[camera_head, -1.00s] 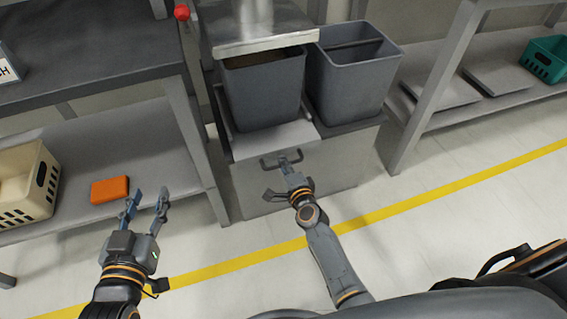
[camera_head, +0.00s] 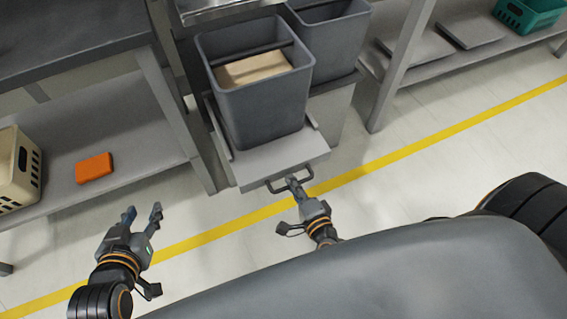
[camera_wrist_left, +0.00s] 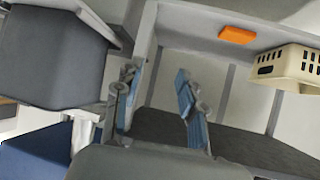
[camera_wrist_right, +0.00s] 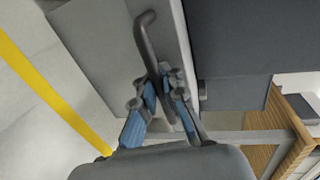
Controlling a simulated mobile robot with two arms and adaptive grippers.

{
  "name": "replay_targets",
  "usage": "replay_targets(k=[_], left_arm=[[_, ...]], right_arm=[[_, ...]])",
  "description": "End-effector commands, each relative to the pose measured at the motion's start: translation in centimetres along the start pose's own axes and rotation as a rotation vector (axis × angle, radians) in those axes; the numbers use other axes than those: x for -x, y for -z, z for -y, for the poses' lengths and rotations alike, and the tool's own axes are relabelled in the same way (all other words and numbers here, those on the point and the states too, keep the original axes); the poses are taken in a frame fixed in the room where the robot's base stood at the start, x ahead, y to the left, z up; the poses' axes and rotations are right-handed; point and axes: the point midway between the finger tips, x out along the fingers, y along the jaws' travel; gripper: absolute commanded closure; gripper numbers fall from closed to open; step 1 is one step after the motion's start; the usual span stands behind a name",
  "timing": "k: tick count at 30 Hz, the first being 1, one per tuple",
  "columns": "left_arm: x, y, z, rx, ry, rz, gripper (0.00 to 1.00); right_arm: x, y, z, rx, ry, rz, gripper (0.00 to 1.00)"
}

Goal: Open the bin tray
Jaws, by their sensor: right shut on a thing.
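The bin tray (camera_head: 272,161) is a light grey sliding tray that stands pulled out from under the bench. A dark grey bin (camera_head: 262,108) with a tan board-like thing inside sits on it. The tray's dark handle (camera_head: 274,186) is at its front edge; it also shows in the right wrist view (camera_wrist_right: 147,38). My right gripper (camera_head: 292,184) is shut on this handle, with the fingers on either side of the bar in the right wrist view (camera_wrist_right: 163,82). My left gripper (camera_head: 143,212) is open and empty, off to the left in front of the lower shelf.
A second grey bin (camera_head: 330,40) stands behind, to the right. An orange block (camera_head: 94,168) and a cream crate (camera_head: 14,175) are on the left shelf. A teal crate (camera_head: 530,14) is on the right shelf. Floor with a yellow line (camera_head: 420,149) is clear in front.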

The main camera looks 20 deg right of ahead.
Motion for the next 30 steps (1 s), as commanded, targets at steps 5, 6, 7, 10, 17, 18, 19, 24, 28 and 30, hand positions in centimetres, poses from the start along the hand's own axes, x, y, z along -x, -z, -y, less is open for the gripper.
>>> replay_targets(k=[5, 6, 7, 10, 17, 18, 19, 24, 28, 30], left_arm=[[0.2, -0.6, 0.1, 0.0, 0.002, 0.035, 0.6], [0.2, -0.8, 0.1, 0.0, 0.003, 0.04, 0.6], [0.2, -0.8, 0.1, 0.0, 0.003, 0.044, 0.6], [0.2, -1.0, 0.2, 0.001, 0.004, 0.051, 0.6], [0.3, -1.1, 0.2, 0.001, 0.004, 0.059, 0.6], [0.2, -1.1, 0.2, 0.001, 0.004, 0.06, 0.6], [0.2, -1.1, 0.2, 0.001, 0.004, 0.06, 0.6], [0.2, -1.1, 0.2, 0.001, 0.005, 0.06, 0.6], [0.2, -1.1, 0.2, 0.001, 0.005, 0.06, 0.6], [0.2, -1.1, 0.2, 0.001, 0.005, 0.06, 0.6]], right_arm=[[2.8, 0.0, -0.4, 0.002, 0.002, 0.001, 1.0], [3.2, 0.0, -0.5, 0.001, 0.003, 0.0, 1.0], [3.5, 0.0, -0.6, 0.001, 0.003, 0.0, 1.0], [4.2, 0.0, -0.7, 0.001, 0.003, -0.001, 1.0], [4.8, 0.0, -0.8, 0.001, 0.005, -0.001, 1.0], [4.8, 0.0, -0.8, 0.001, 0.006, -0.001, 1.0], [4.8, 0.0, -0.8, 0.001, 0.006, -0.001, 1.0], [4.8, 0.0, -0.8, 0.001, 0.006, -0.002, 1.0], [4.8, 0.0, -0.8, 0.001, 0.006, -0.002, 0.75], [4.8, 0.0, -0.8, 0.001, 0.005, -0.002, 0.68]])
